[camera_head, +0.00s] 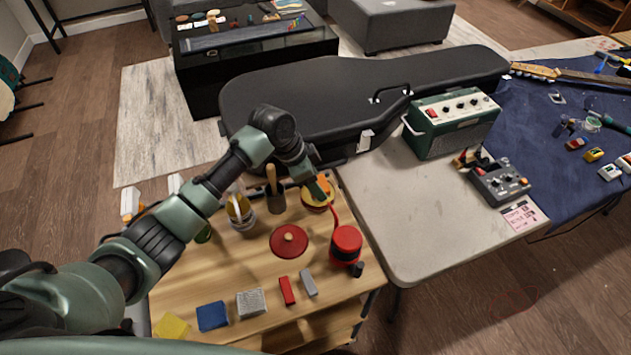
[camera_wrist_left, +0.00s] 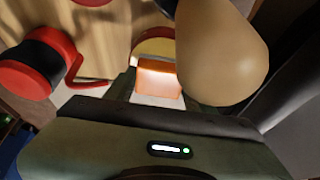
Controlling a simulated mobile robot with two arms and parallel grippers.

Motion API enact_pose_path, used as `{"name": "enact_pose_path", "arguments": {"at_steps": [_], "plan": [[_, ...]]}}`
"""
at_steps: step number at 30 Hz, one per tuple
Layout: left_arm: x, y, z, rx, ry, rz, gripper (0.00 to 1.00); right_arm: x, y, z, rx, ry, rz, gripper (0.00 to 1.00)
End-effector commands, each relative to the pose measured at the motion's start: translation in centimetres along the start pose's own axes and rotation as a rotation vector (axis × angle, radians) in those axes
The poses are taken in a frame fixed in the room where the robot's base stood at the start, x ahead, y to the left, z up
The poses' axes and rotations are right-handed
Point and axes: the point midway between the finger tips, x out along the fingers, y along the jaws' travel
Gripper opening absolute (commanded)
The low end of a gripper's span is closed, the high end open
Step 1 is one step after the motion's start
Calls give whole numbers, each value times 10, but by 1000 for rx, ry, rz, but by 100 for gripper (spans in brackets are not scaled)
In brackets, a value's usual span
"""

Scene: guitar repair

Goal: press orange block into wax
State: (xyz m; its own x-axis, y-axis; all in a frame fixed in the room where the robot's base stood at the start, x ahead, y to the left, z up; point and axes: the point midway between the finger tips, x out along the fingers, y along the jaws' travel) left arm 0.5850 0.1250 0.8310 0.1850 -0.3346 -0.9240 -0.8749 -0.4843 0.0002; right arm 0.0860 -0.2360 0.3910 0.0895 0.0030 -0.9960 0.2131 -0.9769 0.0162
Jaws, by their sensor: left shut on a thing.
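My left gripper (camera_head: 322,192) reaches over the far right part of the wooden cart top (camera_head: 225,270). It is shut on an orange block (camera_wrist_left: 158,80), seen between the fingers in the left wrist view. A round yellow-orange wax dish with a red rim (camera_head: 314,203) lies under the fingertips. The dish also shows in the left wrist view (camera_wrist_left: 154,47), just beyond the block. The arm and fingers partly cover the dish in the head view. I cannot tell whether the block touches the wax. My right gripper is not in view.
A wooden handle (camera_wrist_left: 222,52) rises beside the gripper. Several small blocks and pads line the front edge. A black guitar case (camera_head: 330,90) lies behind.

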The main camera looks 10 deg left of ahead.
Motion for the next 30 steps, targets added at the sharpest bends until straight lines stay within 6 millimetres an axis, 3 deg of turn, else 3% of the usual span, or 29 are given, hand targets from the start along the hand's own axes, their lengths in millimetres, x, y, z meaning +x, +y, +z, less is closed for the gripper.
{"name": "enact_pose_path", "arguments": {"at_steps": [30], "plan": [[9, 0, 4, 0, 0, 0, 22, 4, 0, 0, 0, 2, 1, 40]]}}
